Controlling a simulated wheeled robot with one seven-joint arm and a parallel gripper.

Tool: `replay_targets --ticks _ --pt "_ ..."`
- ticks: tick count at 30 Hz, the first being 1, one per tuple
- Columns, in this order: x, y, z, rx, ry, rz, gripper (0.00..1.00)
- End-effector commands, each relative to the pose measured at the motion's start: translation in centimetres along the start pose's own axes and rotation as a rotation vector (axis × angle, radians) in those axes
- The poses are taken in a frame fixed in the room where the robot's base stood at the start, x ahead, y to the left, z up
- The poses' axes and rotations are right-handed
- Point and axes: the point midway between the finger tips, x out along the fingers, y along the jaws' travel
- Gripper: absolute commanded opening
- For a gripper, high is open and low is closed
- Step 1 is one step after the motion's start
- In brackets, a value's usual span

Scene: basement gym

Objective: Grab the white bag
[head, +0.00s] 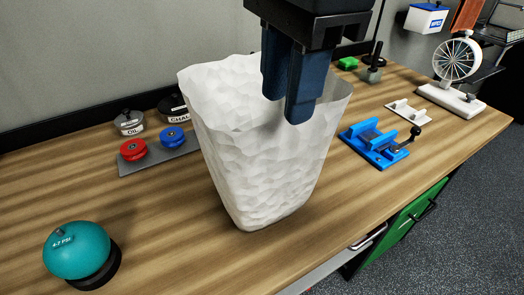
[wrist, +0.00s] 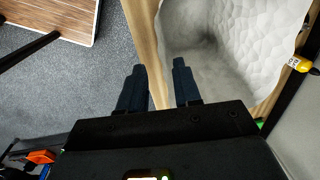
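The white bag (head: 255,165) stands upright and open-topped on the wooden workbench, with a crumpled, faceted surface. In the wrist view its pale opening and inner wall (wrist: 262,45) fill the upper right. My gripper (head: 285,110) points down over the bag's near right rim, its two dark blue fingers apart with nothing clamped between them. In the wrist view my gripper (wrist: 158,64) has one finger over the bag's opening and the other outside it, above the floor. The bag's near edge lies between them in that view. The front finger hides part of the rim; I cannot tell whether it touches.
On the workbench (head: 170,225), a teal ball-shaped item (head: 78,250) sits front left. Red (head: 133,149) and blue (head: 172,137) round items lie left of the bag. A blue clamp-like fixture (head: 372,145) and a white wheel stand (head: 455,70) are at right. Bare wood lies in front.

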Motion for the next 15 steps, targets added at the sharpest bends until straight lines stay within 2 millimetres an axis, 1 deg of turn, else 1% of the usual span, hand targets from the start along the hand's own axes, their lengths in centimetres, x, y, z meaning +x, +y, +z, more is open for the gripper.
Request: replay_targets --ticks 4,7,10,15 --pt "2.0 0.0 0.3 0.000 -0.003 0.003 0.33" --pt "3.0 -0.1 0.3 0.001 -0.003 0.002 0.33" --pt "3.4 -0.1 0.3 0.000 -0.001 0.001 0.33" --pt "3.5 -0.1 0.3 0.000 -0.001 0.000 0.33"
